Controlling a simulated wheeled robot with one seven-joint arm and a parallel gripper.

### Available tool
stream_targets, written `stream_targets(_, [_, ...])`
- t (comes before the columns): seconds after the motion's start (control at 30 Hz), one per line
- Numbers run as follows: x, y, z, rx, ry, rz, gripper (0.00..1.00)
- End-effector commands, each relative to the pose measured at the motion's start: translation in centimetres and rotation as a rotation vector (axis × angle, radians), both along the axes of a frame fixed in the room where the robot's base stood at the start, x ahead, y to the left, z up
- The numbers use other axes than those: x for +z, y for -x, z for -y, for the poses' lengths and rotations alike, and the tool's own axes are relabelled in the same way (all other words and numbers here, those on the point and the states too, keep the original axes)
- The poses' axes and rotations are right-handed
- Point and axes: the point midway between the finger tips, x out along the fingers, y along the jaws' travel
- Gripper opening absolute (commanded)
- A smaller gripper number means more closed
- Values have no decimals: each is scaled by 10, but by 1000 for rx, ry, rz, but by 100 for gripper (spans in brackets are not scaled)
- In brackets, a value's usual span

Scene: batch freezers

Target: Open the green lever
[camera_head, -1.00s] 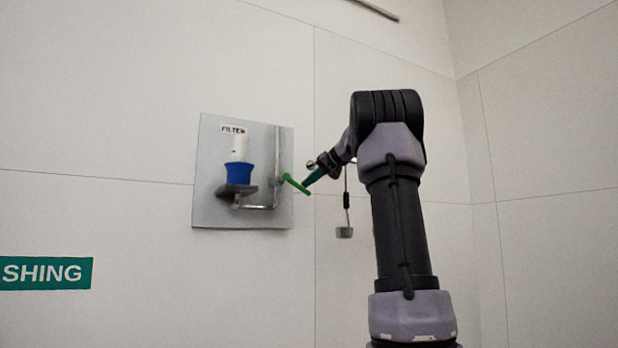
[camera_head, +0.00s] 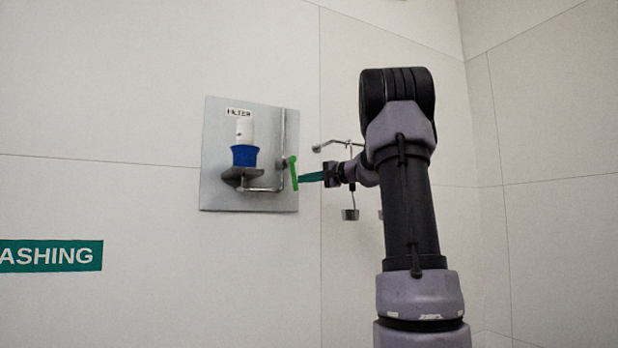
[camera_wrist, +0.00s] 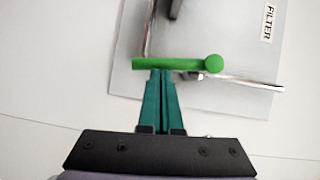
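The green lever (camera_head: 292,173) is on the pipework at the right side of a grey panel on the wall. It stands nearly upright in the head view. In the wrist view the lever (camera_wrist: 170,64) lies across the picture just beyond the fingertips, its round end to the right. My gripper (camera_head: 299,179) reaches it from the right. In the wrist view the teal fingers of my gripper (camera_wrist: 161,72) are together with only a thin slit between them, and nothing is held. The tips are at the lever's side; I cannot tell whether they touch it.
The grey panel (camera_head: 218,190) carries a white and blue filter (camera_head: 244,145), a metal pipe (camera_head: 282,135) and a "FILTER" label (camera_head: 238,112). A metal fixture with a hanging cup (camera_head: 350,214) is on the wall behind my arm.

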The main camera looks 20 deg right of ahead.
Motion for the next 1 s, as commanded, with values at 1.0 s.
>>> stream_targets(1.0, [-5, 0, -9, 1, -14, 0, 0])
